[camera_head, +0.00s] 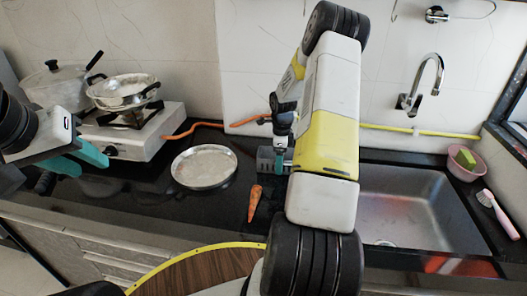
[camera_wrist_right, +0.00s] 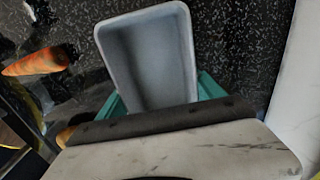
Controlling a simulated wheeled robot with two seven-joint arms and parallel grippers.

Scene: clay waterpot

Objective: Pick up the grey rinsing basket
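The grey rinsing basket (camera_wrist_right: 146,55) is a light grey open-topped box in the right wrist view, its hollow facing the camera. My right gripper (camera_wrist_right: 160,90) has teal fingers on both sides of the basket, close against its walls; whether they press on it is not clear. In the head view, a small grey ribbed part of the basket (camera_head: 266,160) shows left of my right arm, which hides most of that gripper. My left gripper (camera_head: 92,166) is open and empty over the left of the counter, apart from the basket.
A carrot (camera_head: 255,203) and a round metal plate (camera_head: 204,167) lie on the black counter. A stove (camera_head: 143,135) with a pan (camera_head: 122,92) and a pot (camera_head: 55,85) stands left. The sink (camera_head: 410,205), pink bowl (camera_head: 466,165) and brush (camera_head: 495,212) are right.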

